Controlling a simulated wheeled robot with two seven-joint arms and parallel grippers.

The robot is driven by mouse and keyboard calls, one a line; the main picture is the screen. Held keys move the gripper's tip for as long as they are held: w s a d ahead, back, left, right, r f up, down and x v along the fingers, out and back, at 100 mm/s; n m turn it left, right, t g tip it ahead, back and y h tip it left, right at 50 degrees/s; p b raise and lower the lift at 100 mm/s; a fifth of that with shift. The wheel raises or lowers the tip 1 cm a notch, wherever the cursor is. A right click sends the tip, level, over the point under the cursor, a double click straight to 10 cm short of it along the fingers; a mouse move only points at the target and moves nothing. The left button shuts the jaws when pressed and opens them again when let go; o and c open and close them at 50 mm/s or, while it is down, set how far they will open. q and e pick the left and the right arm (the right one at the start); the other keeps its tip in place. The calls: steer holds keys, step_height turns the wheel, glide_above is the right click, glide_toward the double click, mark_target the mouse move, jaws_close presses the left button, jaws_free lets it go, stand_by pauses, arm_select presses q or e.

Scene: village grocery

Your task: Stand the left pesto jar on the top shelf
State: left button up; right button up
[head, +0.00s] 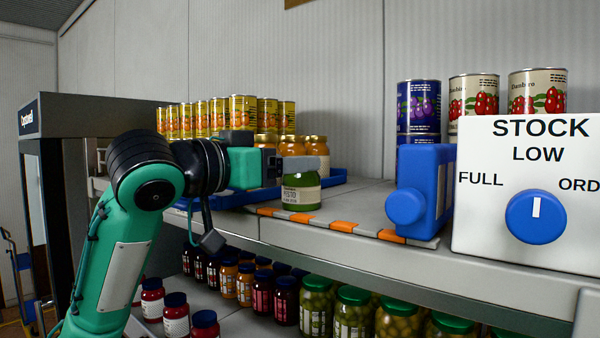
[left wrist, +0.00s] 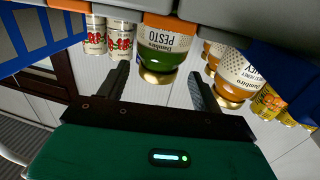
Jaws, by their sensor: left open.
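The pesto jar (head: 301,193), green with a cream label, stands upright on the top shelf (head: 345,205) near its front edge. My left gripper (head: 291,165) is open at the jar's upper part, and one grey finger crosses in front of its top. In the left wrist view, which is upside down, the pesto jar (left wrist: 165,42) has its gold lid between the two spread fingers of the left gripper (left wrist: 158,75). Gaps show on both sides of the lid. My right gripper is in neither view.
Honey jars (head: 316,147) and yellow cans (head: 243,112) stand behind in a blue tray (head: 337,181). A blue device (head: 420,195) and a white stock dial panel (head: 530,190) are at the right. Several jars (head: 318,302) fill the lower shelf.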

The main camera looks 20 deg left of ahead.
arm_select(q)
steer(key=b+v, duration=0.3)
steer(key=v, duration=0.5)
steer(key=shift+s+a, duration=0.15)
